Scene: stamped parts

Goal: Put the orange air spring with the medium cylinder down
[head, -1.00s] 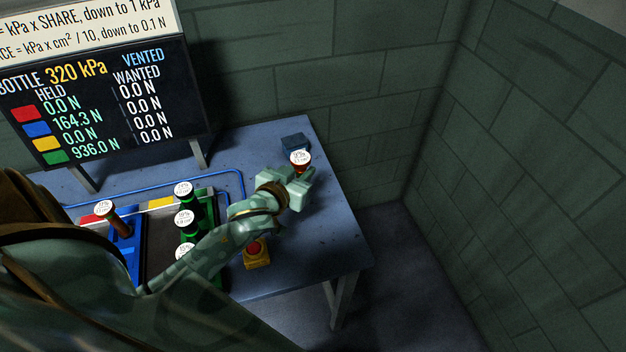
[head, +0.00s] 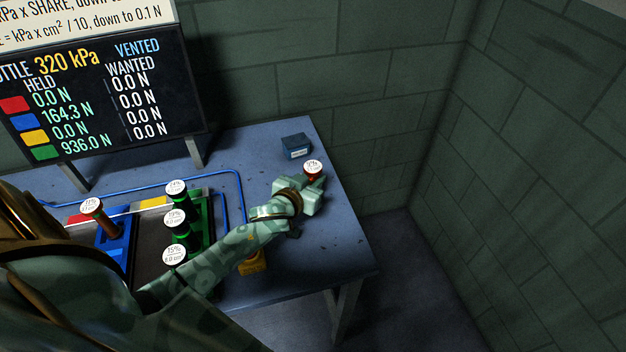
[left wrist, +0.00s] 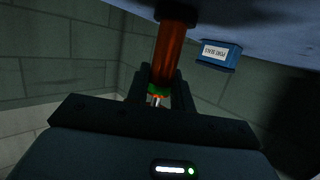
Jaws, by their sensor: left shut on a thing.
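My left gripper (head: 308,192) is shut on an orange air spring (head: 313,170) with a white label disc on top. In the head view it is over the right part of the blue table, near the right edge. In the left wrist view the air spring (left wrist: 175,50) stands between the fingers (left wrist: 158,92), with a green band and a metal rod at its lower end. Whether it touches the table cannot be told. My right gripper is not in view.
A small blue labelled block (head: 296,146) lies just behind the held spring; it also shows in the left wrist view (left wrist: 219,54). Several green cylinders (head: 190,226) and an orange-brown spring (head: 103,218) on a blue base stand to the left. A yellow box (head: 252,263) is partly hidden by my arm.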

